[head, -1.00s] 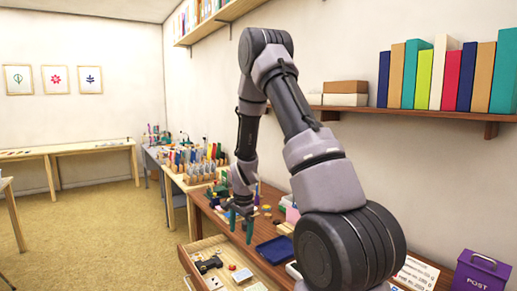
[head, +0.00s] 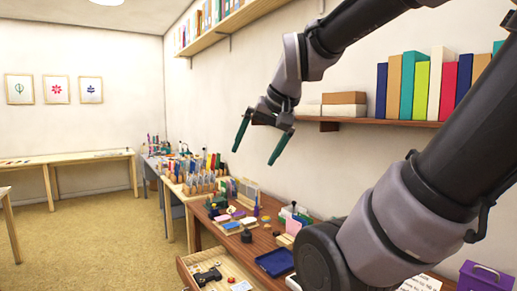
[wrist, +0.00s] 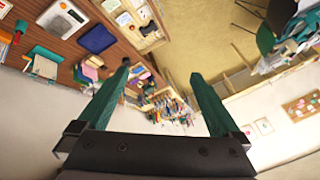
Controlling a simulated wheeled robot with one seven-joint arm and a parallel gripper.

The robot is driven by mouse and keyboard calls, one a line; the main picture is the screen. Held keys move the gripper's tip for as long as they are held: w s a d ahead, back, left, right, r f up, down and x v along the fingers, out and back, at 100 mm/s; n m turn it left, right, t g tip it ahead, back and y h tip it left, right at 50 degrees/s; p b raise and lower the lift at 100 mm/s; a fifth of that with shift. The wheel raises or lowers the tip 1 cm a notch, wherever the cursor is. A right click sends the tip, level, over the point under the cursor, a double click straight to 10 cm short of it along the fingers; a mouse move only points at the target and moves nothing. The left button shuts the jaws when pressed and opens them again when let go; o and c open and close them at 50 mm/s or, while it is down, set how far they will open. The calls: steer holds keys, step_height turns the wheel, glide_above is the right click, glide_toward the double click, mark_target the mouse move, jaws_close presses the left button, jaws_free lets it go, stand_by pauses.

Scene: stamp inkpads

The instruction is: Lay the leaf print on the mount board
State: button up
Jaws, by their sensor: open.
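My gripper (head: 255,156) is raised well above the wooden desk (head: 262,240), near the wall shelf. It is open, with two green fingers apart and nothing between them. The wrist view also shows the open gripper (wrist: 160,72). A framed picture with a green leaf (head: 20,89) hangs on the far left wall, far from my gripper. I cannot tell any loose leaf print or the mount board from the small items on the desk.
A dark blue tray (head: 275,262) lies on the desk; the wrist view also shows this tray (wrist: 97,39). A drawer (head: 212,281) with small items stands open. My gripper is close to the wall shelf (head: 375,121) with books. A purple post box (head: 483,277) stands at right.

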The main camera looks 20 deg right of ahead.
steer(key=w+d+f+n+h, duration=0.2)
steer(key=w+d+f, duration=0.1)
steer(key=w+d, duration=0.3)
steer(key=w+d+f+n+h, duration=0.2)
steer(key=w+d+f+n, duration=0.15)
steer(key=w, duration=0.55)
steer(key=w+d+f+n, duration=0.2)
steer(key=w+f+n, duration=0.4)
steer(key=w+f, duration=0.45)
steer(key=w+a+f+n+g+y, duration=0.15)
steer(key=f+n, duration=0.25)
steer(key=f, duration=0.5)
steer(key=w+a+f+n+h, duration=0.1)
steer(key=w+f+n, duration=0.15)
steer(key=f, duration=0.65)
steer(key=s+f+n+g, duration=0.1)
steer(key=s+f+n, duration=0.1)
steer(key=f, duration=0.5)
steer(key=s+f+n+g+y, duration=0.1)
steer(key=s+f+n+g, duration=0.1)
steer(key=f, duration=0.4)
steer(key=s+f+n+g, duration=0.2)
steer(key=s+f, duration=0.2)
steer(key=f, duration=0.3)
steer(key=shift+s+a+f+n+y, duration=0.1)
steer(key=shift+a+f+n+y, duration=0.1)
steer(key=shift+f+n+y, duration=0.15)
steer(key=shift+f, duration=2.8)
steer(key=shift+f, duration=0.25)
